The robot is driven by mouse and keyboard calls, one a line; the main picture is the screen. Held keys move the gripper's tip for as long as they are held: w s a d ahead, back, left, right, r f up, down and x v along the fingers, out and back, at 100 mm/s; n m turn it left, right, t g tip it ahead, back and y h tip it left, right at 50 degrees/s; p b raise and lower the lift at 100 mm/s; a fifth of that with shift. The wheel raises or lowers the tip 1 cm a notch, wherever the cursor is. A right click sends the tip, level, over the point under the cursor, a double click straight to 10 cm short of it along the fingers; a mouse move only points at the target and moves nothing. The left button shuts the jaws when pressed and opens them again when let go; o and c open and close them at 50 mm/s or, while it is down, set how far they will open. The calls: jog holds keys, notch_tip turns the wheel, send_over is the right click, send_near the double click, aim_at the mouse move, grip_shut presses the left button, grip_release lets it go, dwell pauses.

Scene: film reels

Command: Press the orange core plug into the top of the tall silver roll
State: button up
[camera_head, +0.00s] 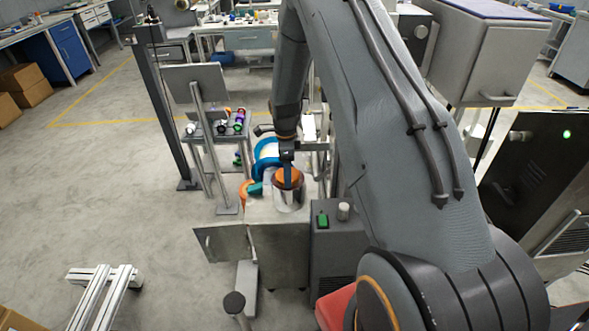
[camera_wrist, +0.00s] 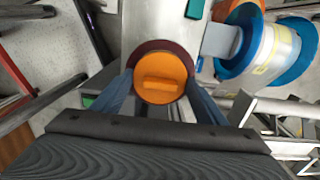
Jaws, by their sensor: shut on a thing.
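The orange core plug (camera_wrist: 163,78) is a round disc with a raised bar across it. My gripper (camera_wrist: 160,98) is shut on it, with one finger at each side. In the head view the plug (camera_head: 288,174) is at the top of the tall silver roll (camera_head: 288,198), which stands upright on a metal surface. A dark red ring (camera_wrist: 148,45) shows around the far side of the plug in the wrist view. My gripper (camera_head: 288,165) is right above the roll. I cannot tell how deep the plug sits, since its underside is hidden.
A blue-flanged roll (camera_wrist: 242,50) lies close by on the right in the wrist view. A teal-ended part (camera_head: 256,188) and an orange ring (camera_head: 245,190) are left of the silver roll. A box with a green button (camera_head: 322,220) stands to its right.

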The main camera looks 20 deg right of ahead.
jog(key=shift+f, duration=0.2)
dwell(0.3)
jog(key=shift+r, duration=0.35)
jog(key=shift+r, duration=0.35)
jog(key=shift+f, duration=0.5)
dwell(1.7)
jog(key=shift+r, duration=0.35)
jog(key=shift+r, duration=0.3)
jog(key=shift+f, duration=0.85)
dwell(0.9)
jog(key=o, duration=0.8)
